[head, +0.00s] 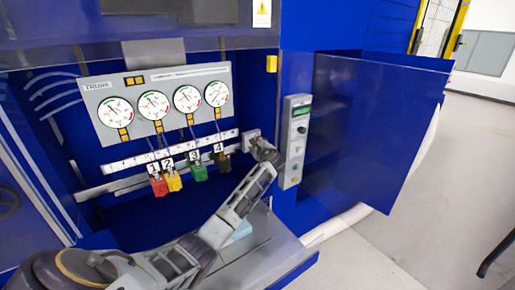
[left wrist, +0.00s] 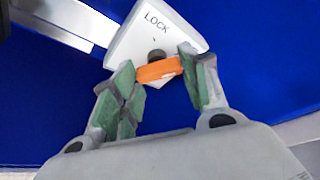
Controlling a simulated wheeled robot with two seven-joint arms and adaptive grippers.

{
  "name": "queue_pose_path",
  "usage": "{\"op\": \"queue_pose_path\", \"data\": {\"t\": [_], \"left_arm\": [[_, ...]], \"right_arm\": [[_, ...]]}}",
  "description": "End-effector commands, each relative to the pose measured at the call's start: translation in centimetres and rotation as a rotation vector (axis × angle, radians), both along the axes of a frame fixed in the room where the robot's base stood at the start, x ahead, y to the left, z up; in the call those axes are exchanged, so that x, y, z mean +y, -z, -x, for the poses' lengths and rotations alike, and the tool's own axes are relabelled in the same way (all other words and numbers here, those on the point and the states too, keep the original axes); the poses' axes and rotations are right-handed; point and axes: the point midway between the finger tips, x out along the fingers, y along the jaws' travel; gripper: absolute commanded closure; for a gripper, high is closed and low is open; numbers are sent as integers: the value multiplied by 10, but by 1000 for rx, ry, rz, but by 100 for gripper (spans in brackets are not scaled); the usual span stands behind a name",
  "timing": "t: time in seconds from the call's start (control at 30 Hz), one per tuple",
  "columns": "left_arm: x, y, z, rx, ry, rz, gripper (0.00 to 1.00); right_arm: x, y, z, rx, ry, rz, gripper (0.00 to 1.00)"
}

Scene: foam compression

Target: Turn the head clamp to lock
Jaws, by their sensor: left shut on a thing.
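The head clamp shows in the left wrist view as an orange lever (left wrist: 157,70) on a dark round pivot. Its white plate (left wrist: 150,28) is marked LOCK, and the lever lies crosswise below that word. My left gripper (left wrist: 157,78) has its green-padded fingers on either side of the lever and is shut on it. In the head view my left gripper (head: 264,150) is at the small plate (head: 249,137) on the right of the blue recess. The gripper hides the lever there. My right gripper is in neither view.
A panel with several gauges (head: 161,78) stands left of the clamp, above numbered coloured tags such as the green one (head: 198,172). A control box (head: 294,140) is just right of my gripper. A blue door (head: 370,125) stands open. A grey shelf (head: 265,262) lies below my arm.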

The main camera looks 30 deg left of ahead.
Motion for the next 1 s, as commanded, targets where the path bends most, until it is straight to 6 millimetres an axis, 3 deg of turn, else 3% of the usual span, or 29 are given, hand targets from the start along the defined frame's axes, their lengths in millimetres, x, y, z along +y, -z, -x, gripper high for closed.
{"op": "queue_pose_path", "data": {"t": [1.0], "left_arm": [[0, 6, 1, -370, 0, 154, 79]], "right_arm": [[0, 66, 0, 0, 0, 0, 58]]}}
